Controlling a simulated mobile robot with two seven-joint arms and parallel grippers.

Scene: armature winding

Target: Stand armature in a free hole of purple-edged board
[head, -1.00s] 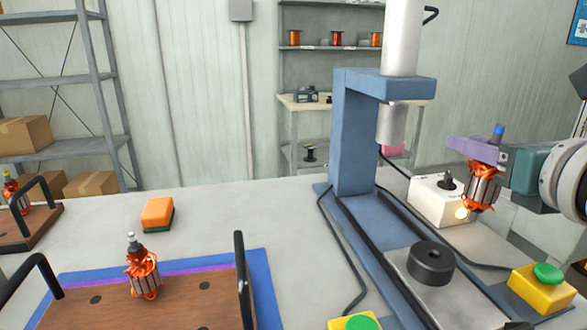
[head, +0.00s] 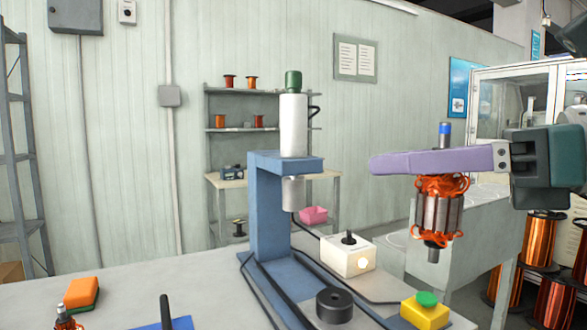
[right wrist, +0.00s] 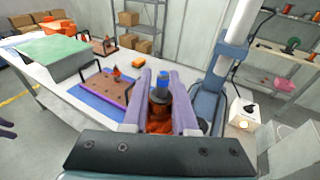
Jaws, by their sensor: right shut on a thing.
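My right gripper (head: 440,160) is shut on an armature (head: 437,212) with orange copper windings, a dark steel core and a blue-tipped shaft. It holds the armature upright in the air, right of the blue press. The armature also shows between the purple fingers in the right wrist view (right wrist: 160,108). The purple-edged board (right wrist: 112,92) is brown with dark holes and black handles, on a blue mat left of the gripper in the right wrist view. One armature (right wrist: 117,72) stands in it. In the head view only a handle and an armature top (head: 66,321) show at the bottom left.
The blue press (head: 268,210) with its white cylinder stands between the board and my right gripper. A white box (head: 347,256) with a lit lamp, a yellow green-button box (head: 425,312) and an orange sponge (head: 82,292) are on the table.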

